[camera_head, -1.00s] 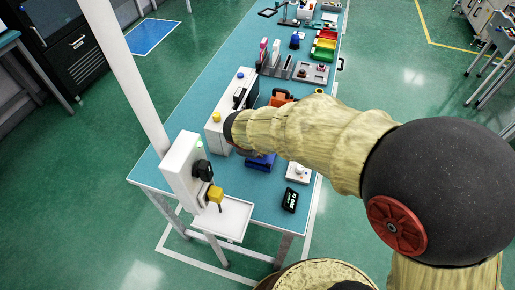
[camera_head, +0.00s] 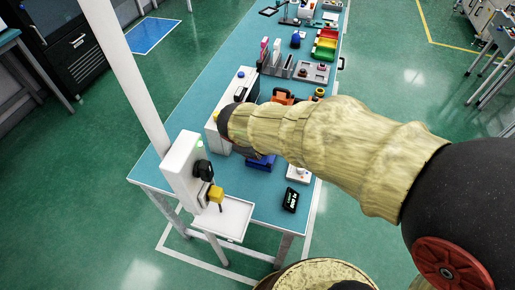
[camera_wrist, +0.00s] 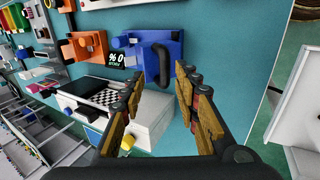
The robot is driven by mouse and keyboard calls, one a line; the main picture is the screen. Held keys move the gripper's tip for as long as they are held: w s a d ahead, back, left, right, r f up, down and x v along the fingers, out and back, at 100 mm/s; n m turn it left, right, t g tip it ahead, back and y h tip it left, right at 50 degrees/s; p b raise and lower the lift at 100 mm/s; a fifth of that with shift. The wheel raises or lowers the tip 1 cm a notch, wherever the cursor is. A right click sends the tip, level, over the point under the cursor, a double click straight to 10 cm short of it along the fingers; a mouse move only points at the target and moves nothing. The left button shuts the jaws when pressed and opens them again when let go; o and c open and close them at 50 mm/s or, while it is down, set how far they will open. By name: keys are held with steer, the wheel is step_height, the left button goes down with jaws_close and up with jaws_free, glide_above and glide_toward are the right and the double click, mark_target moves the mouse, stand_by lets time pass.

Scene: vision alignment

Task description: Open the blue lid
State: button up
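The blue box with its lid (camera_wrist: 165,40) stands on the table, with a dark curved handle (camera_wrist: 157,62) on its facing side in the wrist view. In the head view only a blue part (camera_head: 262,162) shows below my arm, which hides the rest. My gripper (camera_wrist: 161,72) is open and empty. In the wrist view its two fingers point toward the handle, which shows between and beyond the fingertips. I see no contact.
A white box with a yellow button (camera_wrist: 127,142) lies close by the fingers. An orange holder (camera_wrist: 84,46) and a small black display (camera_wrist: 120,60) are next to the blue box. A white upright unit (camera_head: 183,170) stands at the table's near end. Bare table shows right of the gripper.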

steer(key=v, duration=0.7)
steer(key=shift+r, duration=0.1)
step_height(320, 180, up, 10)
steer(key=p, duration=0.7)
steer(key=shift+p, duration=0.3)
steer(key=w+d+p, duration=0.2)
steer(key=w, duration=0.5)
steer(key=w+d+p, duration=0.2)
steer(key=w+d, duration=0.1)
steer(key=w, duration=0.3)
steer(key=shift+w+d+f, duration=0.2)
steer(key=shift+w+d, duration=0.15)
steer(key=shift+w, duration=0.05)
stand_by(0.7)
